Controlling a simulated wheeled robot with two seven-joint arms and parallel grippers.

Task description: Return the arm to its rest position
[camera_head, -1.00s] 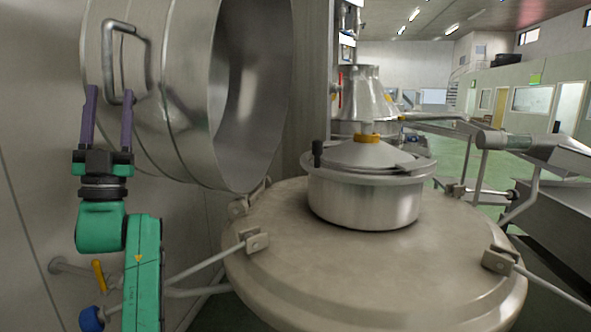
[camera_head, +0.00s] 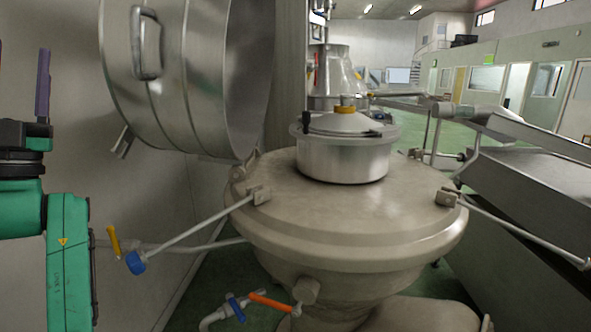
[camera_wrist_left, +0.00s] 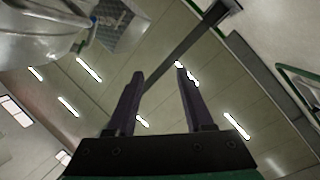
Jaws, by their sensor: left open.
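My left arm (camera_head: 68,262) is green and stands at the left edge of the head view. My left gripper (camera_head: 22,60) points upward, with its purple fingers apart and nothing between them. One finger is mostly cut off by the picture edge. In the left wrist view both fingers of the gripper (camera_wrist_left: 159,69) stand apart against the ceiling. The gripper is to the left of the large open steel door (camera_head: 170,75) and its handle (camera_head: 145,42), apart from them. My right gripper is not in view.
A round vessel (camera_head: 345,225) with a lidded steel pot (camera_head: 342,160) on top stands ahead. Thin rods and valves with blue (camera_head: 135,262) and orange (camera_head: 270,302) handles stick out near my arm. A metal trough (camera_head: 510,180) is at the right.

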